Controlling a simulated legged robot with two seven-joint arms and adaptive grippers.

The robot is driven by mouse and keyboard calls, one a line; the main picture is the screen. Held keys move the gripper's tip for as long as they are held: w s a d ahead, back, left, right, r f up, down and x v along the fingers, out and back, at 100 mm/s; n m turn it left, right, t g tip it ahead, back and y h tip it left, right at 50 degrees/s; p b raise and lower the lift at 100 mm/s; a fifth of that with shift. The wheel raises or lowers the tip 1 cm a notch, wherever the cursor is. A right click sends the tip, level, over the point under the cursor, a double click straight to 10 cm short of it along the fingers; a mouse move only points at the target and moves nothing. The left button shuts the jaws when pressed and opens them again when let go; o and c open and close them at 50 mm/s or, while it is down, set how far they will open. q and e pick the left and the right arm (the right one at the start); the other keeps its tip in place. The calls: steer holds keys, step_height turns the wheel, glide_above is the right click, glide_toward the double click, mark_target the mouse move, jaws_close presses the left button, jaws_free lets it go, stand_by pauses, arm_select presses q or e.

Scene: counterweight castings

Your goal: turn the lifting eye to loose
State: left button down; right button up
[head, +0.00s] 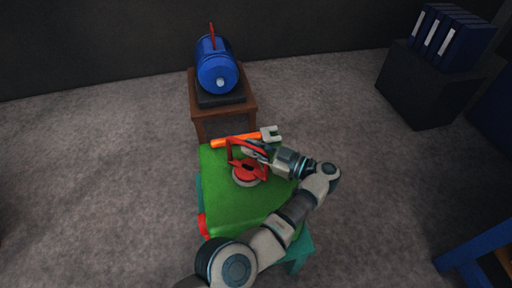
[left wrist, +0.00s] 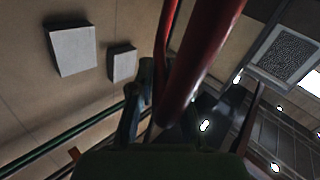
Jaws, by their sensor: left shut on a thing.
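The red lifting eye (head: 248,174) stands on top of the green casting (head: 235,210), with a round base on a pale ring and a raised red loop. My left gripper (head: 254,152) reaches it from the right and is shut on the upper part of the loop. In the left wrist view the red bars of the lifting eye (left wrist: 200,55) rise large between my left gripper's dark fingers (left wrist: 185,110). The thread under the base is hidden. My right gripper is in neither view.
Behind stands a blue motor-like machine (head: 216,70) on a brown stand (head: 224,123). Blue binders (head: 445,38) sit on a dark cabinet (head: 430,85) at right. The grey floor at left is clear.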

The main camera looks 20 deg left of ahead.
arm_select(q)
steer(key=shift+w+d, duration=0.1)
steer(key=shift+d, duration=0.1)
steer(key=c, duration=1.3)
jaws_free()
steer(key=shift+o, duration=0.8)
steer(key=shift+w+d+f, duration=0.15)
